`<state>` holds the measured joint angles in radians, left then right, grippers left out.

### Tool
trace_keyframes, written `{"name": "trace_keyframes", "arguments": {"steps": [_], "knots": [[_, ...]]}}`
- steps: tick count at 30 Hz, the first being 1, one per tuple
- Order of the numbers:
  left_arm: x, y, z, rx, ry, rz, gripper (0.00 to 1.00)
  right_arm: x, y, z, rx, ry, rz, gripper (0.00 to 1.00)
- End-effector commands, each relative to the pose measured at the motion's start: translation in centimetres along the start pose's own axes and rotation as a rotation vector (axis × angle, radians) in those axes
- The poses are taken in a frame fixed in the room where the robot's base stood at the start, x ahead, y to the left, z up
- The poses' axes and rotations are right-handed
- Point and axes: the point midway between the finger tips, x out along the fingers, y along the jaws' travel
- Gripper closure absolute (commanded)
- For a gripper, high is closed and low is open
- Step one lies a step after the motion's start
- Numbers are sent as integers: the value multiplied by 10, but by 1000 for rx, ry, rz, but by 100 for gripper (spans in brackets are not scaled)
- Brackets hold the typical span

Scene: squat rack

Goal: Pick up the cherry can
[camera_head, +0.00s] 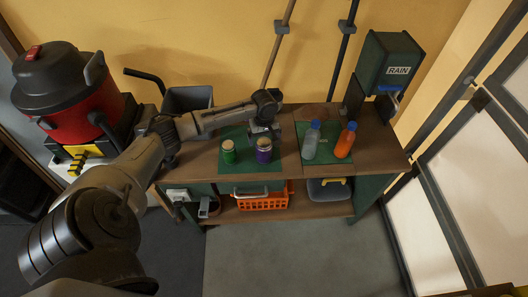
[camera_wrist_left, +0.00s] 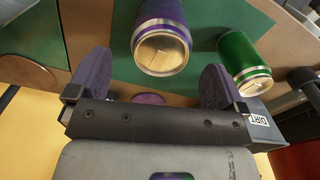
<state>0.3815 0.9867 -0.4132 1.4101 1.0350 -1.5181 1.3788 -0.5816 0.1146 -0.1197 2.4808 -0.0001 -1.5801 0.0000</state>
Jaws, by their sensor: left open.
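A purple can (camera_head: 264,152) and a green can (camera_head: 228,153) stand side by side on a green mat on the workbench. No readable label shows which is the cherry can. My left gripper (camera_head: 265,132) is just behind and above the purple can in the head view. In the left wrist view the gripper (camera_wrist_left: 155,65) is open and empty, with the purple can (camera_wrist_left: 160,38) ahead of its fingers and the green can (camera_wrist_left: 243,57) near the right finger. A magenta disc (camera_wrist_left: 148,99) shows between the fingers; I cannot tell what it is. My right gripper is out of view.
A blue-grey bottle (camera_head: 311,142) and an orange bottle (camera_head: 345,142) stand on the right mat. A box marked RAIN (camera_head: 388,70) is at the back right. An orange basket (camera_head: 262,202) is on the lower shelf. A red vacuum (camera_head: 75,105) stands at left.

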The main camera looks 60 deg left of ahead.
Motion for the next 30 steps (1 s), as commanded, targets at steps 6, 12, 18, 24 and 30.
{"name": "trace_keyframes", "arguments": {"steps": [6, 12, 18, 24, 30], "knots": [[10, -1, 1, 0, -1, -2, 2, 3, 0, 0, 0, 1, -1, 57], [35, -1, 3, 0, -1, -2, 2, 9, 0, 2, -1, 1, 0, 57], [53, -1, 3, 0, 1, -1, 2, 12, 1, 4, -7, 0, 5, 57], [53, -1, 2, 1, 1, -1, 2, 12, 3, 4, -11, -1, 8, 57], [53, -1, 2, 1, 1, -1, 21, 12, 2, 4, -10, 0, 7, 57]]}}
